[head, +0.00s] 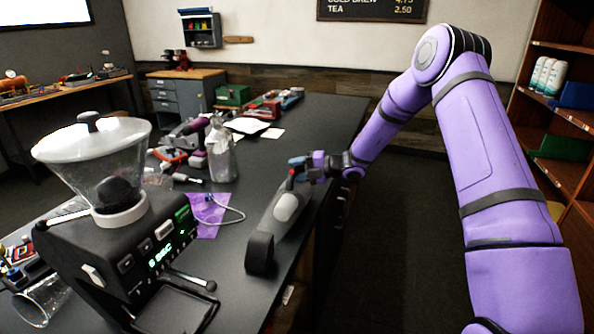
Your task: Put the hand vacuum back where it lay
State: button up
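The hand vacuum (286,208), a dark body with a light grey panel, a red part near the top and a black nozzle end, is at the right edge of the long dark counter (330,112). Its nozzle end points toward the front. My gripper (300,168) is at the vacuum's far upper end, with my purple arm reaching in from the right. The fingertips are small and partly hidden against the vacuum, so I cannot tell if they are closed on it. I also cannot tell whether the vacuum rests on the counter or is just above it.
A grinder (125,240) with a clear hopper stands at the front left. A toolbox (233,95) is farther back. Open floor (400,240) lies right of the counter.

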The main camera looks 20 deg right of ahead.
jog(key=shift+s+f, duration=0.1)
jog(key=v, duration=1.2)
jog(key=s+a+r+n+g+h, duration=0.3)
jog(key=s+a+r+n, duration=0.1)
jog(key=s+r+n, duration=0.6)
jog(key=s+a+r+n+g+h, duration=0.3)
jog(key=s+a+r+n, duration=0.3)
jog(key=s+n, duration=0.5)
jog(key=s+d+r+n+t+h, duration=0.1)
jog(key=s+d+r+n+h, duration=0.1)
jog(key=s+n, duration=0.5)
jog(key=s+d+r+n+t+h, duration=0.1)
jog(key=s+d+r+n+h, duration=0.1)
jog(key=s+n, duration=0.5)
jog(key=s+d+r+n+t+h, duration=0.2)
jog(key=s+r+n+h, duration=0.1)
jog(key=s+n, duration=0.3)
jog(key=shift+s+d+r+n+h, duration=0.2)
jog(key=shift+s+n+h, duration=0.25)
jog(key=shift+s, duration=0.55)
jog(key=shift+a+r, duration=0.1)
